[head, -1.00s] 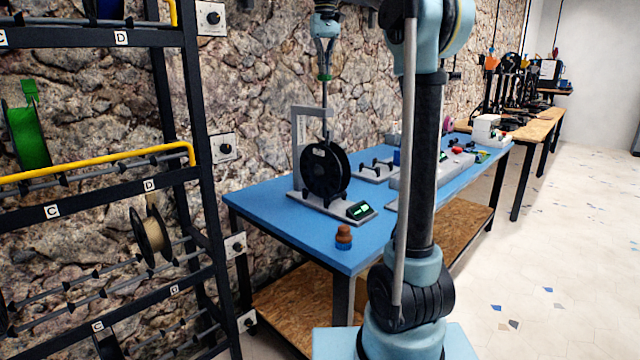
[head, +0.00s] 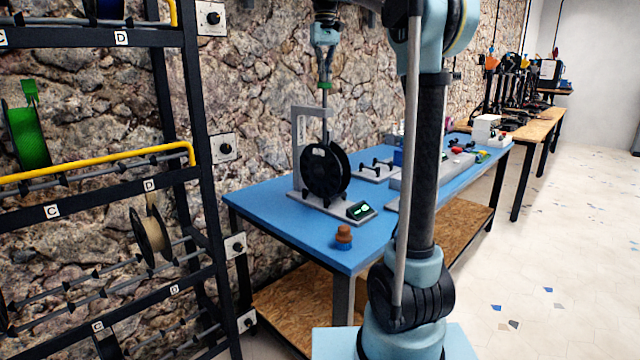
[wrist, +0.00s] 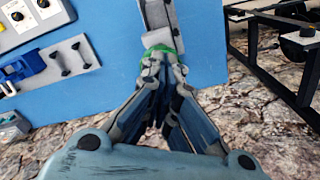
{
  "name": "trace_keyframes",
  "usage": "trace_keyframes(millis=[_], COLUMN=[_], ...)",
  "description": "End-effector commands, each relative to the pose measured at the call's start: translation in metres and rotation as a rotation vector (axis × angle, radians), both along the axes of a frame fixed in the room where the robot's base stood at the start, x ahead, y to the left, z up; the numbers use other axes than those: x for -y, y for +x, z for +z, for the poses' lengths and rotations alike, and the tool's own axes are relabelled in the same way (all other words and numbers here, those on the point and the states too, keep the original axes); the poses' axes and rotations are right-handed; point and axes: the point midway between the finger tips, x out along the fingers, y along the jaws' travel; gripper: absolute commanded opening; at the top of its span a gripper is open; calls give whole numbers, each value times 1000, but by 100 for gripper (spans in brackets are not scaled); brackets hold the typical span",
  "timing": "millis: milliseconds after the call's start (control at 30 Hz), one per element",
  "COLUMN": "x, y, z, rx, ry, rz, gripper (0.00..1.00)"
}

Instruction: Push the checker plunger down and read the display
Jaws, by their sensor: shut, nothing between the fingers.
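The checker is a grey stand (head: 299,150) on the near part of the blue table, with a black spool (head: 322,172) on it. Its small display (head: 360,210) at the front right of the base shows green marks too small to read. A thin plunger rod (head: 325,101) rises above the spool, with a green top (head: 324,85). My gripper (head: 324,78) is shut and empty, pointing down with its fingertips at the green top. In the wrist view my gripper (wrist: 160,62) covers part of the green top (wrist: 158,51); the exact contact is hidden.
A small brown-and-blue knob-like object (head: 343,238) stands near the blue table's (head: 280,214) front edge. Grey fixtures and small parts lie farther along the table. A spool rack (head: 205,150) is at the left, and a stone wall is close behind.

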Motion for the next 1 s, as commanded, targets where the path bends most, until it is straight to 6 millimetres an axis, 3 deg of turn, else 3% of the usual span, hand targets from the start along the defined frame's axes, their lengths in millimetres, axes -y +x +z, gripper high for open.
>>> trace_keyframes(millis=[1000], x=[0], y=[0], z=[-24], rx=[0], ry=[0], rz=[0], gripper=[0])
